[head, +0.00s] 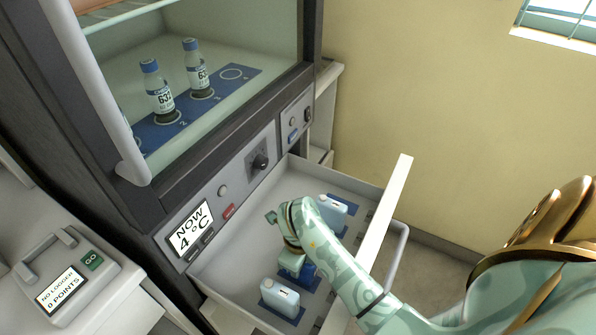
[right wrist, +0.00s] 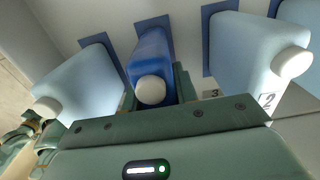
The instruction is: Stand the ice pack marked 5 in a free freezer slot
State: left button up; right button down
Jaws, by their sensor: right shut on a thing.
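A dark blue ice pack (right wrist: 152,52) with a white cap is between the fingers of my right gripper (right wrist: 160,85) in the right wrist view. In the head view my right gripper (head: 291,260) reaches down into the open freezer drawer and mostly hides this pack (head: 308,271). The pack is over a dark blue slot mark between two light blue packs; I cannot tell whether it touches the floor. No number shows on it. One light blue pack (head: 279,296) stands at the near end, another (head: 332,211) farther back. My left gripper is not in view.
The drawer's pale rim (head: 385,215) runs close beside my right forearm. A further slot mark (right wrist: 273,8) shows beyond the right pack. Bottles (head: 157,92) stand on a blue mat behind the glass above. A logger box (head: 68,278) is at lower left.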

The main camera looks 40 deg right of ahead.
jog(key=shift+f, duration=0.1)
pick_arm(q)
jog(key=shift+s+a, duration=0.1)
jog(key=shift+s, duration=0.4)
pick_arm(e)
jog(key=c, duration=1.1)
grip_release()
pick_arm(q)
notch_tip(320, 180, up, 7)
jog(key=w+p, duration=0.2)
jog(key=p, duration=0.5)
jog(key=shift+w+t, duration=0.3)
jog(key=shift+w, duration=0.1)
pick_arm(e)
notch_tip(320, 180, up, 12)
jog(key=shift+r, duration=0.15)
